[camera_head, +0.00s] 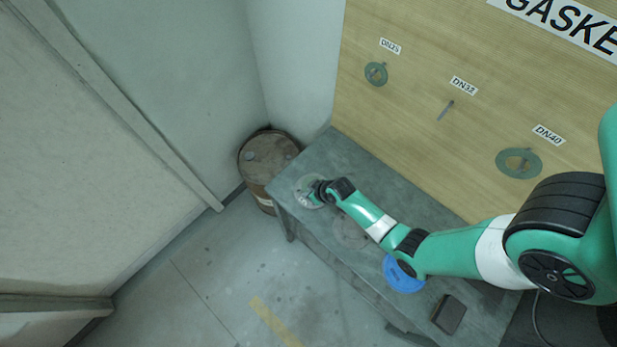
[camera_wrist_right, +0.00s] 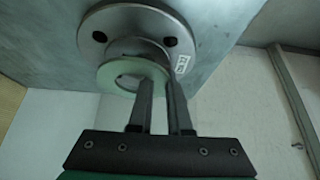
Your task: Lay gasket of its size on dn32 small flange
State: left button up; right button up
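A pale green ring gasket (camera_wrist_right: 112,76) shows in the right wrist view, flat against the raised middle of a grey round flange (camera_wrist_right: 95,20) with bolt holes. In the head view the flange (camera_head: 304,197) lies at the left end of the table. My right gripper (camera_wrist_right: 160,82) is at the gasket's rim, its two fingers apart with a gap between them. In the head view the right gripper (camera_head: 315,193) is over the flange and partly hides it. The DN32 peg (camera_head: 446,110) on the board is bare. My left gripper is not in view.
The board holds a DN25 gasket (camera_head: 376,74) and a DN40 gasket (camera_head: 519,163). On the table (camera_head: 375,174) are another grey round piece (camera_head: 349,231), a blue disc (camera_head: 401,275) and a dark block (camera_head: 449,314). A rusty barrel (camera_head: 262,160) stands beyond the table's left end.

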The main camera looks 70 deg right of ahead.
jog(key=o, duration=0.5)
jog(key=shift+s+a+f+g, duration=0.2)
jog(key=shift+s+f, duration=0.2)
jog(key=shift+f, duration=0.15)
jog(key=shift+s+a+f+g, duration=0.1)
jog(key=shift+s+a+f, duration=0.05)
jog(key=shift+s+f, duration=0.3)
jog(key=shift+c, duration=0.2)
jog(key=shift+w+r, duration=0.1)
jog(key=shift+r, duration=0.1)
jog(key=w+p+v, duration=0.1)
jog(key=p+v, duration=0.8)
jog(key=v, duration=0.3)
jog(key=shift+d+r, duration=0.35)
jog(key=shift+r, duration=0.1)
jog(key=shift+w, duration=0.1)
